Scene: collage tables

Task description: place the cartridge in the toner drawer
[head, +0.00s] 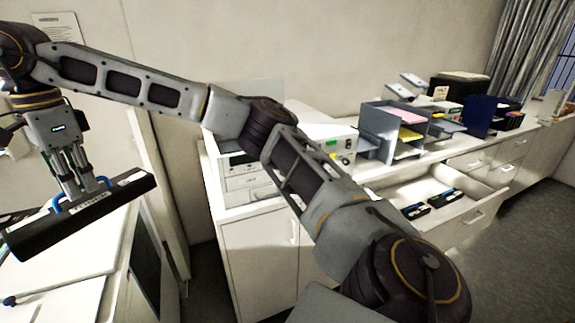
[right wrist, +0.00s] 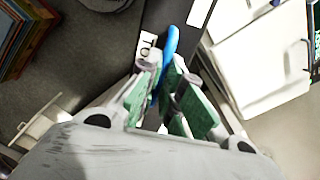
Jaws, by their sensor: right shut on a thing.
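The cartridge (head: 45,235) is a long black bar with a white label reading TONER and a blue handle. My right gripper (head: 84,198) is at the left of the head view, shut on the blue handle, with the bar tilted beneath it. In the right wrist view the green-padded fingers (right wrist: 168,90) close around the blue handle (right wrist: 171,42), beside the label (right wrist: 147,45). An open drawer (head: 400,190) at the right of the head view holds two small black pieces with blue parts (head: 415,210). My left gripper is not in view.
A white surface (head: 80,262) lies below the cartridge at the left. A white counter (head: 380,172) along the wall carries grey paper trays (head: 380,125), a white machine (head: 330,135) and dark blue holders (head: 490,112). The open drawer has bare floor around its black pieces. Grey floor separates the furniture.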

